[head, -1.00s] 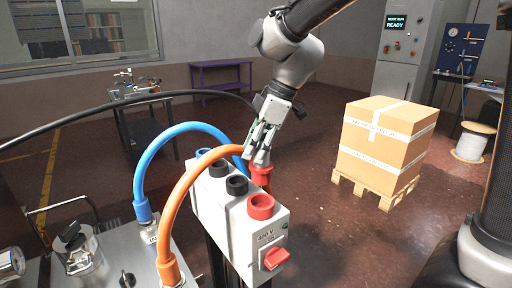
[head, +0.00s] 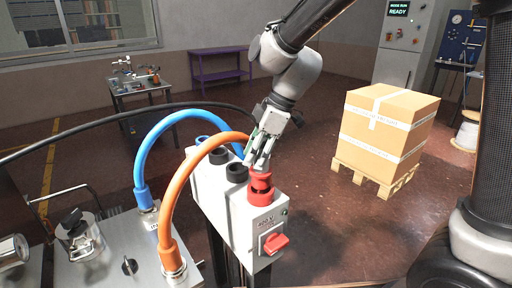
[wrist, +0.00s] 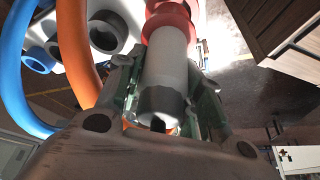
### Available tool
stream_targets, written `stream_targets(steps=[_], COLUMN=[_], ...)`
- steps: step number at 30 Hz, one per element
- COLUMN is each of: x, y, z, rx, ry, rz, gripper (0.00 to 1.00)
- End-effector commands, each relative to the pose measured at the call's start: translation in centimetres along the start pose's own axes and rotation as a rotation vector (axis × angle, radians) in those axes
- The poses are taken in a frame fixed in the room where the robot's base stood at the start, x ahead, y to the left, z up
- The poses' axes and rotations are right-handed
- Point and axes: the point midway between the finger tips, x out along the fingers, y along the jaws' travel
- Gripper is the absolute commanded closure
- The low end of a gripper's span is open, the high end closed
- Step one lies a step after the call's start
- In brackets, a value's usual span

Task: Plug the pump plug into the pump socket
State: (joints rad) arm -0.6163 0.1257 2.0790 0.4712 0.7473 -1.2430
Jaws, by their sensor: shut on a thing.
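The pump plug, grey-bodied with a red collar (head: 261,182), is held by my gripper (head: 261,160). In the head view it stands nearly upright over the red socket (head: 260,198) at the near end of the white socket box (head: 237,226). The red parts meet in the picture; how deep the plug sits is hidden. In the wrist view the plug's grey body (wrist: 165,65) lies between the fingers (wrist: 160,100), with red at its far end. The orange cable (head: 187,176) runs from the metal unit towards the gripper.
Two black sockets (head: 236,173) and a blue one (head: 203,142) line the box behind the red one. A red switch (head: 274,243) is on its front face. The blue cable (head: 150,150) arches beside the orange one. A carton (head: 385,130) on a pallet stands right.

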Motion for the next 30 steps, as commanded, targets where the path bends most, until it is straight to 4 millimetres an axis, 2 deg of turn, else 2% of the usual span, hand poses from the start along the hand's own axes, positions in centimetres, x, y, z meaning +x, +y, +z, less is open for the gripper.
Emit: stream_targets(steps=[16,30], x=[3.1,3.6], y=[0.0,0.0], z=[1.3,1.5], rx=[0.001,0.000], ry=[0.000,0.000], rz=[-0.001,0.000], gripper=[0.96,0.96])
